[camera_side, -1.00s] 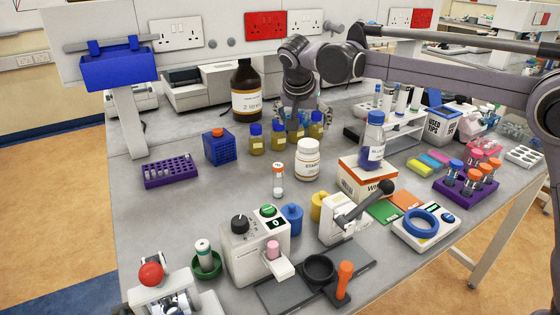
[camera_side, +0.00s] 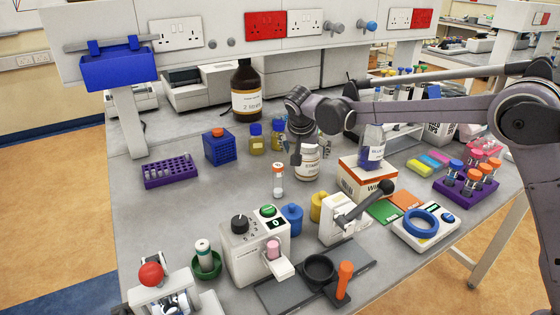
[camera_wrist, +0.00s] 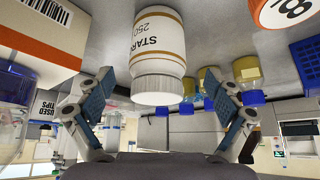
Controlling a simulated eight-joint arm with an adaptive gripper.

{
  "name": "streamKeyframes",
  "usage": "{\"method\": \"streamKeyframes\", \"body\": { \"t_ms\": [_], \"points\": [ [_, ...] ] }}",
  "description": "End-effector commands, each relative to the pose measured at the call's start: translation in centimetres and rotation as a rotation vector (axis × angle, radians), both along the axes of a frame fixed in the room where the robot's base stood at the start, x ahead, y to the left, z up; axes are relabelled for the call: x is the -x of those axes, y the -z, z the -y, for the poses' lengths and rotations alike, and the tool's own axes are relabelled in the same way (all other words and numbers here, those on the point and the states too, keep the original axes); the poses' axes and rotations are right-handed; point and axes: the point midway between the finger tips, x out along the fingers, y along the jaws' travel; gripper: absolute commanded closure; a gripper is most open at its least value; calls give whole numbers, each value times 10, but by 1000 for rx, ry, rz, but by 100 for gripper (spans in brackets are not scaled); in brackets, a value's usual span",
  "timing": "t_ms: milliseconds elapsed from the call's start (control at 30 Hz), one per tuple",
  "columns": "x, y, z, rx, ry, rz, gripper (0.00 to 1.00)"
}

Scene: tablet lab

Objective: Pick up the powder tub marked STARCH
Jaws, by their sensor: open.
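The STARCH tub (camera_side: 308,164) is a white tub with a white ribbed lid and an orange-lined label. It stands upright on the bench, left of the orange and white box. In the wrist view the tub (camera_wrist: 158,50) appears upside down, its lid between and beyond my fingers. My gripper (camera_wrist: 158,112) is open and empty, one finger to each side of the tub, apart from it. In the side view my gripper (camera_side: 310,150) is at the tub, its fingers partly hidden behind the tub and arm.
A small vial with an orange cap (camera_side: 278,179) stands close left of the tub. Blue-capped yellow jars (camera_side: 257,140) stand behind. Bare bench (camera_side: 225,190) lies to the left.

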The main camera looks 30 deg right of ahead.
Motion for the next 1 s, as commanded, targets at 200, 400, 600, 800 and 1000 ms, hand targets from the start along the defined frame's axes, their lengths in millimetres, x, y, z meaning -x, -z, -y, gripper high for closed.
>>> {"method": "streamKeyframes", "body": {
  "t_ms": [200,400,600,800,1000],
  "points": [
    [-11,25,16,-1,2,-1,8],
    [-15,35,20,0,1,0,8],
    [-15,34,20,0,1,0,29],
    [-15,34,20,0,1,0,80],
    [-15,33,20,0,1,1,80]
  ]
}}
